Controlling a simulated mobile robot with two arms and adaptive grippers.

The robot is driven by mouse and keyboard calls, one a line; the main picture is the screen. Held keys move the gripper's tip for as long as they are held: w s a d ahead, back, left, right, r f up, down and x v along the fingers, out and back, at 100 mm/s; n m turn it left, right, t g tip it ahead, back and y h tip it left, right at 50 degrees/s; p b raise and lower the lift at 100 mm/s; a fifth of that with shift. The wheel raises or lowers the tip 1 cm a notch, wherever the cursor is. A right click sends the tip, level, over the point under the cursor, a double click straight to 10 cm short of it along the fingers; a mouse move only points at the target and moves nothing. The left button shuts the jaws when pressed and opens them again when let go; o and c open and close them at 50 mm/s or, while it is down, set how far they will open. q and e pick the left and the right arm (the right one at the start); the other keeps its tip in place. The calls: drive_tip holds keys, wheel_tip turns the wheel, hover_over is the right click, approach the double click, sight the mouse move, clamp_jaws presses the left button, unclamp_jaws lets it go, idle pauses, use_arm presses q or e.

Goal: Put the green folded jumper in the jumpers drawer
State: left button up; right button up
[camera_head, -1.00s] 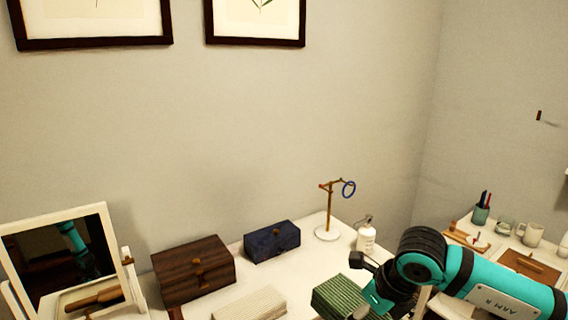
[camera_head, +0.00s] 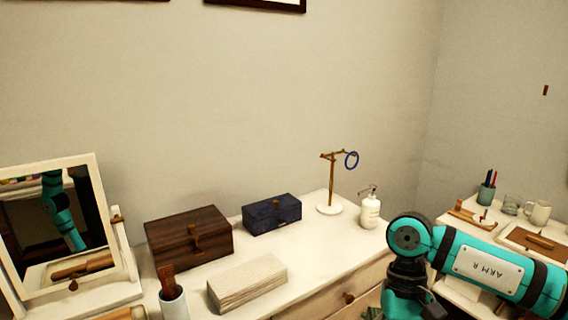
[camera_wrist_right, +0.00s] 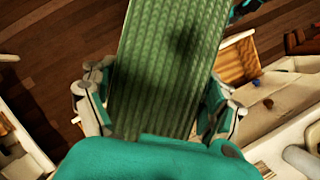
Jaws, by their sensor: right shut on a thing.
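The green ribbed folded jumper (camera_wrist_right: 165,65) fills the middle of the right wrist view. My right gripper (camera_wrist_right: 157,100) is shut on it, with a finger on either side. In the head view my right arm reaches down in front of the white dresser (camera_head: 318,290), and the gripper and most of the jumper are hidden or below the frame. A dresser drawer front with a brown knob (camera_head: 348,297) shows there. The right wrist view shows an open wood-lined space (camera_wrist_right: 237,62) beside the jumper; I cannot tell which drawer it is. My left gripper is not in view.
A side table with cups (camera_head: 537,212) stands at right.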

drive_tip(key=shift+s+f+n, duration=0.3)
drive_tip(key=shift+f+n, duration=0.05)
drive_tip(key=shift+n, duration=0.25)
drive_tip(key=s+f, duration=0.4)
drive_tip(key=shift+d+f+h, duration=0.15)
drive_tip(key=shift+f+h, duration=0.15)
drive_tip(key=shift+f, duration=0.1)
